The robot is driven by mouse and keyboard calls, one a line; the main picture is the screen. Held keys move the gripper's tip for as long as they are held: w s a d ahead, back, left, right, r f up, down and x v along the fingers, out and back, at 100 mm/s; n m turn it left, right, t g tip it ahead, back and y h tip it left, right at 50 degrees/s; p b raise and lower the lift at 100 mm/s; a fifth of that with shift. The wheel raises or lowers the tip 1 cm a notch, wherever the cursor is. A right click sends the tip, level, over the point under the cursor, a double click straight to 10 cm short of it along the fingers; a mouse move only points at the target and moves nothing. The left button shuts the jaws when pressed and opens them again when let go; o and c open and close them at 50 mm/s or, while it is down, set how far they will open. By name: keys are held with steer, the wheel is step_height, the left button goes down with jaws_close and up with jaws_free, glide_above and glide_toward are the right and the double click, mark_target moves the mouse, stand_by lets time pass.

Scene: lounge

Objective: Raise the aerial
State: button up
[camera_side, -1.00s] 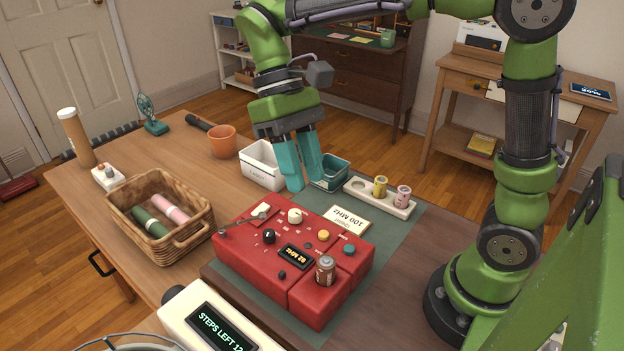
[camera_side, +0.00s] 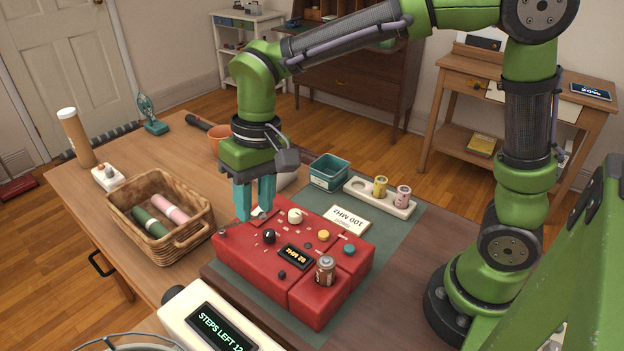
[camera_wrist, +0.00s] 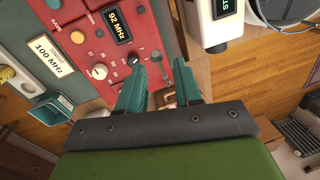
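The red radio (camera_side: 318,240) lies on the green mat, with knobs, buttons and a display that reads 92 MHz in the wrist view. The thin grey aerial (camera_side: 230,229) lies low along the radio's left edge, its far part hidden behind my fingers. In the wrist view a piece of the aerial (camera_wrist: 157,58) shows between my fingertips. My gripper (camera_side: 255,215) points down over the radio's far left corner, around the aerial's far part. Its teal fingers (camera_wrist: 161,72) stand apart. I cannot tell whether they touch the aerial.
A battery (camera_side: 326,270) stands on the radio's near right part. A 100 MHz card (camera_side: 347,220), a teal bin (camera_side: 329,173) and a wooden holder (camera_side: 380,197) with two cells are at the back right. A wicker basket (camera_side: 160,217) stands left. A steps counter (camera_side: 215,325) stands in front.

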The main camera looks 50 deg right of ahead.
mark_target(254, 218)
steer(key=shift+a+f, duration=0.15)
steer(key=shift+f, duration=0.8)
steer(key=shift+a+f, duration=0.15)
steer(key=shift+f, duration=0.75)
jaws_close()
